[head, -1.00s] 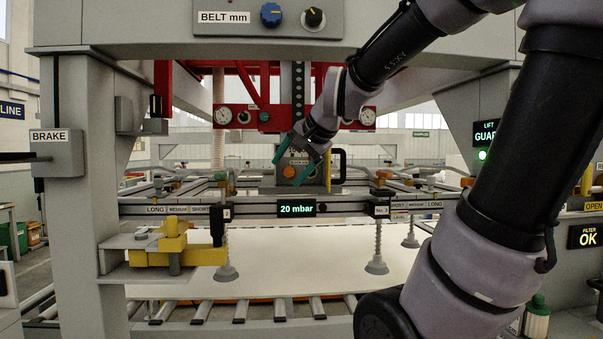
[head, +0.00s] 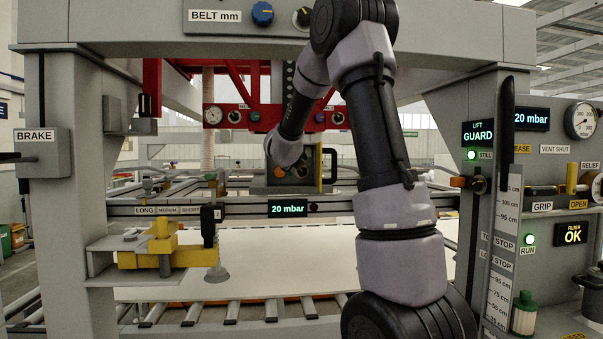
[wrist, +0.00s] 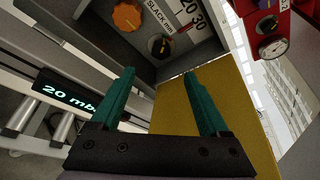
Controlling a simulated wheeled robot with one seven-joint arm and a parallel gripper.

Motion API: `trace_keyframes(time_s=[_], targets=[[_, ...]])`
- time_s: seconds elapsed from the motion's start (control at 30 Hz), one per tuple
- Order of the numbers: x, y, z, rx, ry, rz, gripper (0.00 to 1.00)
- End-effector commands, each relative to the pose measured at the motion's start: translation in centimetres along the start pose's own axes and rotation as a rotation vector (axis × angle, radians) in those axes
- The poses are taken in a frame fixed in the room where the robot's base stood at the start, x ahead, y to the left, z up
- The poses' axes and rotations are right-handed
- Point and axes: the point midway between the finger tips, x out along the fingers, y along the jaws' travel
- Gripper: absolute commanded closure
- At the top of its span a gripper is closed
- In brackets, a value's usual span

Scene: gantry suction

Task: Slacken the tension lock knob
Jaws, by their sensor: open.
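No label reading "tension lock" shows in either view. In the wrist view, a grey box face carries an orange lobed knob (wrist: 127,16), a small black knob (wrist: 160,46) and a SLACK mm scale (wrist: 178,20). I cannot tell for sure which knob is the tension lock. My gripper (wrist: 157,76) is open and empty, its teal fingers pointing at this face. The black knob lies beyond and between the fingertips, apart from them; the orange knob is farther up-left. In the head view the orange knob (head: 279,172) shows small, while my arm hides the gripper.
A yellow plate (wrist: 222,95) stands close by my right finger in the wrist view. A 20 mbar display (head: 288,208) sits on the beam below the box. A BELT mm panel (head: 215,17) with a blue knob (head: 262,13) hangs overhead. Red framework (head: 240,116) stands behind.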

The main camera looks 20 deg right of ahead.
Motion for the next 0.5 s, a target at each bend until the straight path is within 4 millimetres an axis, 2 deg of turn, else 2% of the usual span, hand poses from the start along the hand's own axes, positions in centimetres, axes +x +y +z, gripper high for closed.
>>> trace_keyframes(time_s=[0.17, 0.5], targets=[[1.7, -0.1, -0.2, 0.015, 0.01, -0.012, 0.21], [7.9, -0.1, -0.3, 0.012, 0.009, -0.01, 0.21]])
